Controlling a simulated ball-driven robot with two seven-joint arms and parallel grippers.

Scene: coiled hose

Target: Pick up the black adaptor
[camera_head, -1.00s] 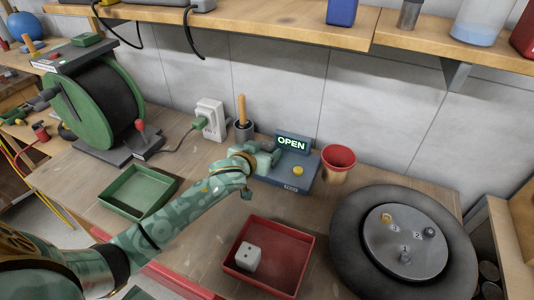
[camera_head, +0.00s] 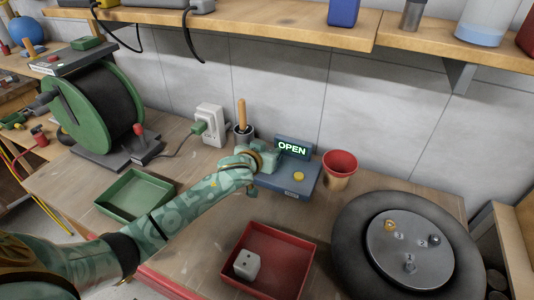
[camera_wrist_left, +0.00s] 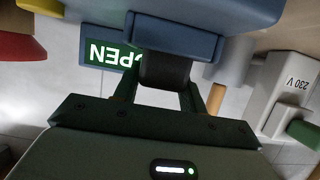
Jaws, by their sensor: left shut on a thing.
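My left gripper (camera_head: 268,158) is at the left side of the blue box with the lit OPEN sign (camera_head: 287,178), seen in the head view. The black adaptor (camera_wrist_left: 165,70) shows in the left wrist view as a dark block between the fingers, against the blue box's housing. The left gripper (camera_wrist_left: 170,95) is shut on it. The wrist picture is upside down. In the head view the adaptor is hidden by the gripper. I cannot tell whether it is still seated in the box. My right gripper is in neither view.
A red tray with a white cube (camera_head: 246,264) is in front, and a red-rimmed cup (camera_head: 339,164) stands right of the box. A large dark wheel (camera_head: 360,240) lies at right. A green tray (camera_head: 108,208), a hose reel (camera_head: 95,105) and a wall socket (camera_head: 210,118) are at left.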

